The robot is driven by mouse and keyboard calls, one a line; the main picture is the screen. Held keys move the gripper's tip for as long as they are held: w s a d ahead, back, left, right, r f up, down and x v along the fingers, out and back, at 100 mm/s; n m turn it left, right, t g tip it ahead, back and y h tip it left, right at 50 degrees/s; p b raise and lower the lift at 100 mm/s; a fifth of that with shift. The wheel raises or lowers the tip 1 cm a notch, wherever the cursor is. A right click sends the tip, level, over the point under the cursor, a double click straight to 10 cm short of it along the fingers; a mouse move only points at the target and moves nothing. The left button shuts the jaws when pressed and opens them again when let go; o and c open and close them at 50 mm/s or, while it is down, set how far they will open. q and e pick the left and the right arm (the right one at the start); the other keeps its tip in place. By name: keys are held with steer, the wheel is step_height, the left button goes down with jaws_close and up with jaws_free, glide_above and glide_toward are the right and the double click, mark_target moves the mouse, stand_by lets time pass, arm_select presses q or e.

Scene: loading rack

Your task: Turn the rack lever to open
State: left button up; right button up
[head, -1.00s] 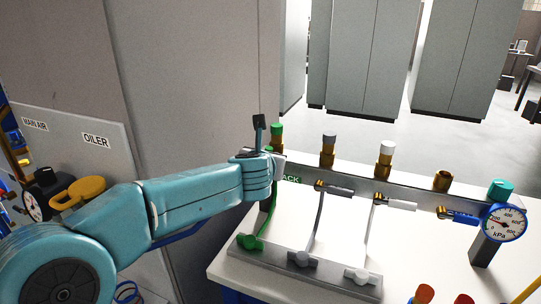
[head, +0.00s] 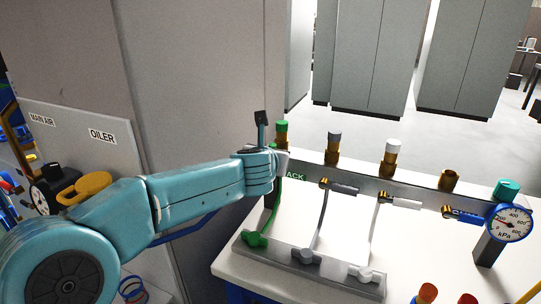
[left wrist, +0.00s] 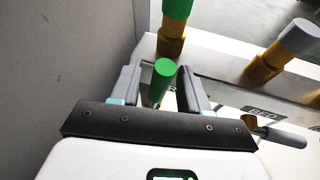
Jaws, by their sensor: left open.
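The rack lever has a green handle (left wrist: 163,75), seen nearly end-on in the left wrist view. My left gripper (left wrist: 160,92) is open, with one finger on each side of the green handle. Gaps seem to show beside the handle; I cannot tell whether either finger touches it. In the head view my left gripper (head: 270,168) is at the left end of the manifold rail and hides the lever. Part of the green rack label (head: 296,176) shows just right of it. My right gripper is not in view.
The grey and white levers (head: 340,187) (head: 402,202) and a blue lever (head: 463,215) sit further right on the rail. Hoses run down to the front bar. A grey cabinet wall (head: 200,90) stands close left.

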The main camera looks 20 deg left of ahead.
arm_select(q)
steer(key=v, duration=1.6)
steer(key=shift+s+d+r, duration=0.1)
steer(key=shift+s, duration=0.05)
